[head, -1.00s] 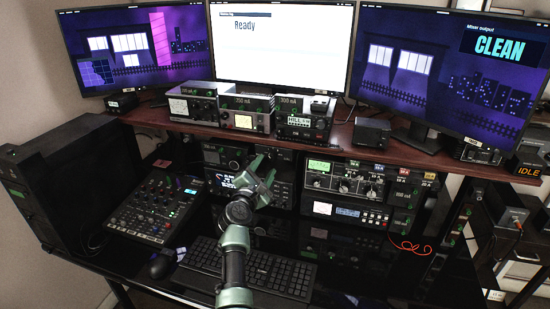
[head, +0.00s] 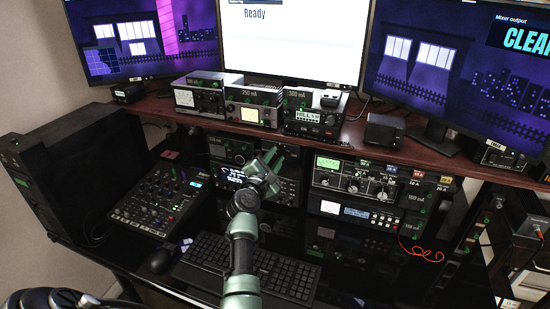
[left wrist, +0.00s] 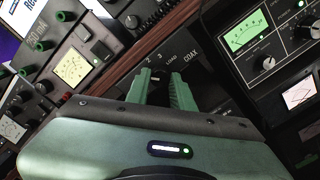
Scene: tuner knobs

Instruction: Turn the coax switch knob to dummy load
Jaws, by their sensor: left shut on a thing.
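The coax switch panel (left wrist: 197,62) is a dark face in the left wrist view, with the printed words "COAX" and "LOAD" and the numbers 2 and 3 in an arc. My left gripper (left wrist: 162,84) has its green fingers at the panel, just below those marks, shut on the coax switch knob. The knob is mostly hidden between the fingers, so its pointer cannot be read. In the head view my left gripper (head: 268,166) reaches up to the rack under the shelf and covers part of the panel. My right gripper is not in view.
The brown shelf (head: 400,147) overhangs just above the gripper, with meter boxes (head: 253,105) on it. A radio with a green meter (head: 352,178) stands to the right. A keyboard (head: 250,266) and a mixer (head: 160,200) lie on the desk below.

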